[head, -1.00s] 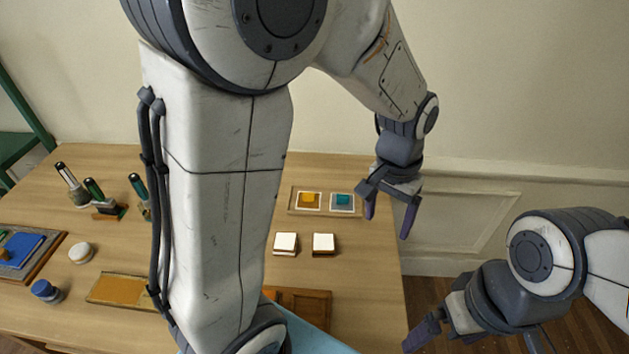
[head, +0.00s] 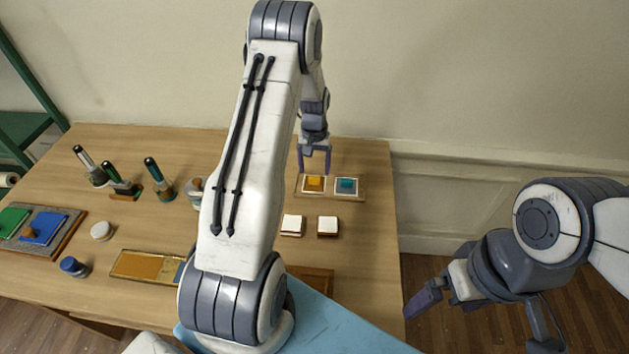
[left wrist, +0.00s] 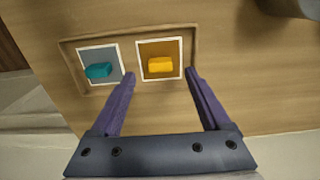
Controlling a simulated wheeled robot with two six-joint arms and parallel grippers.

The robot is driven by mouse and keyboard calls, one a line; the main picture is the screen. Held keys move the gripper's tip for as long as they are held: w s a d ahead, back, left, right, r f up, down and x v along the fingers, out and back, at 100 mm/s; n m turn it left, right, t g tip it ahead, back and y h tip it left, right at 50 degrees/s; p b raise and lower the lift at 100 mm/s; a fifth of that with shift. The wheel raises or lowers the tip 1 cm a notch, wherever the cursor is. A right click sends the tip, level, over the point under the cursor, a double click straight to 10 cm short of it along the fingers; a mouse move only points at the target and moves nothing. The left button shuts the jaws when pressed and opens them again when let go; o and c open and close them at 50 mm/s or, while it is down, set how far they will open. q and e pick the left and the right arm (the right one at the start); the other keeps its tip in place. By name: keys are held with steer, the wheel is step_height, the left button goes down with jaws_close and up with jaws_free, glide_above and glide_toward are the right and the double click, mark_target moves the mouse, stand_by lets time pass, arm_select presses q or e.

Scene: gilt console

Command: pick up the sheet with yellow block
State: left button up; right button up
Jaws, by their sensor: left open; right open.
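The sheet with the yellow block (head: 308,189) lies in a shallow wooden tray (head: 329,197) at the right back of the table. It is a white-bordered square with a yellow block (left wrist: 160,66) on it. Beside it in the tray lies a sheet with a teal block (head: 346,186). My left gripper (head: 314,166) is open and empty just behind the tray. In the left wrist view its fingers (left wrist: 155,90) point toward the yellow block's sheet, one on either side of it in the picture. My right gripper (head: 480,318) is open and empty, off the table's right side.
Two white-topped blocks (head: 292,224) (head: 328,225) stand in front of the tray. Several stamps or brushes (head: 160,180), a blue-lidded jar (head: 73,267) and a flat orange pad (head: 145,265) are on the left. A wall is close behind the table (head: 380,255).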

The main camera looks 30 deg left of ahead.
mark_target(314, 177)
arm_select(q)
steer(key=shift+f+p, duration=0.35)
steer(key=shift+f, duration=0.05)
step_height(314, 177, down, 3)
steer(key=shift+f+p, duration=0.15)
steer(key=shift+p, duration=0.6)
steer(key=shift+f, duration=0.4)
steer(key=shift+w, duration=0.1)
jaws_close()
